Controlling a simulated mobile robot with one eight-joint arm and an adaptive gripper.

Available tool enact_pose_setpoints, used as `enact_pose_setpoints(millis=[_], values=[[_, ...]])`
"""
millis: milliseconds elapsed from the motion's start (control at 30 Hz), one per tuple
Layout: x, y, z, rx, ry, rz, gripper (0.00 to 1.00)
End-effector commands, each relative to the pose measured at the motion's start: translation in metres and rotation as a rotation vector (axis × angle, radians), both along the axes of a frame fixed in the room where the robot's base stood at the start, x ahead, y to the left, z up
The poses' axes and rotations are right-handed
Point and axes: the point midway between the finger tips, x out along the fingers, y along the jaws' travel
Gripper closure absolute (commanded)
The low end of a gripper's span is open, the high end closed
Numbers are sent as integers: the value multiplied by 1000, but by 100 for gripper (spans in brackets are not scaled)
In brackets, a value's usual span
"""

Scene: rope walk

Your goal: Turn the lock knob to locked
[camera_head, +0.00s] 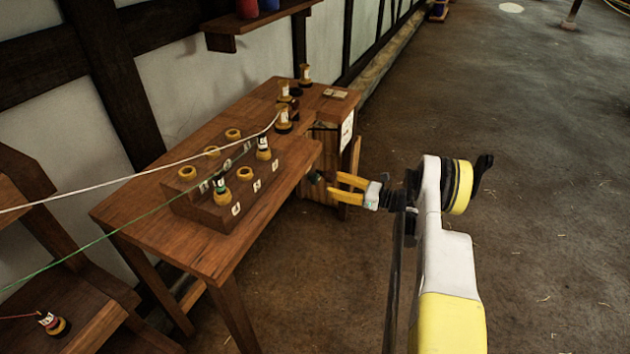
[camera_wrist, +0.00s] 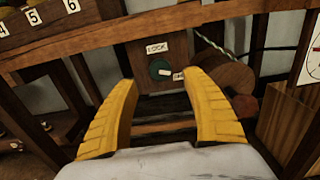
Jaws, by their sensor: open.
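The lock knob (camera_wrist: 159,69) shows in the wrist view as a dark green round knob on a brown wooden panel (camera_wrist: 136,53) under the table. Its pale pointer points to the right and slightly down. A white label reading LOCK (camera_wrist: 157,48) sits just above it. A second label to the right of the knob is partly hidden by my right finger. My gripper (camera_wrist: 162,110) is open and empty, its yellow fingers apart with the knob ahead between them. In the head view my gripper (camera_head: 349,189) is beside the table's right end, and the knob cannot be made out there.
The wooden table (camera_head: 150,215) bears a stepped rack (camera_head: 205,212) with numbered labels and several spools. A white cord and a green cord cross above it. The floor (camera_head: 540,200) at right is open.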

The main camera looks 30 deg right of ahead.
Motion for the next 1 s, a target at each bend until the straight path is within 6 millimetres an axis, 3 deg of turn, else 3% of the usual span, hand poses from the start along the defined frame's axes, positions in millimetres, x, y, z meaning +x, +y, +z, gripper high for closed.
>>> enact_pose_setpoints(millis=[333,767,933,1000], values=[[50,39,-2,-2,0,1,43],[59,46,0,-2,0,-1,43],[59,46,0,-2,0,-1,93],[59,46,0,-2,0,-1,94]])
